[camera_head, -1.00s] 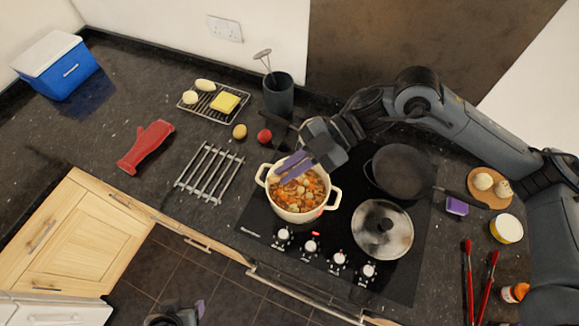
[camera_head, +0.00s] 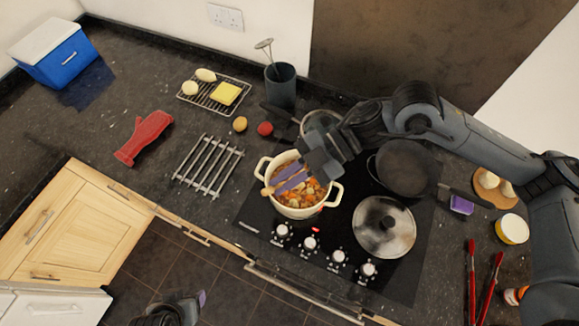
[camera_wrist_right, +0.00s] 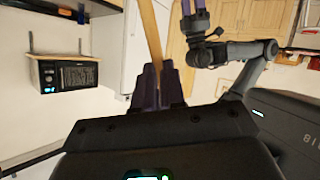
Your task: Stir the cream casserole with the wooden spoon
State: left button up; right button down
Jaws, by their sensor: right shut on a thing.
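The cream casserole (camera_head: 298,213) stands on the black hob, full of orange and brown stew with pale chunks. My right gripper (camera_head: 285,180) is over it, its purple fingers shut on the wooden spoon (camera_head: 267,191). A short light-wood piece of the spoon shows left of the fingers, near the pot's left rim; I cannot tell whether the spoon touches the stew. In the right wrist view the pale wooden shaft (camera_wrist_right: 152,35) runs up from between the fingers (camera_wrist_right: 157,85).
A utensil pot (camera_head: 281,88) stands farther back, and a metal trivet (camera_head: 208,165) lies on clear counter to the left.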

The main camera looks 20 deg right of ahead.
notch_tip(320, 180, down, 11)
jog(key=w+d+b, duration=0.2)
jog(key=b, duration=0.6)
jog(key=shift+w+d, duration=0.35)
jog(key=shift+w, duration=0.05)
jog(key=shift+f, duration=0.1)
jog(key=shift+s+a, duration=0.1)
jog(key=shift+a, duration=0.05)
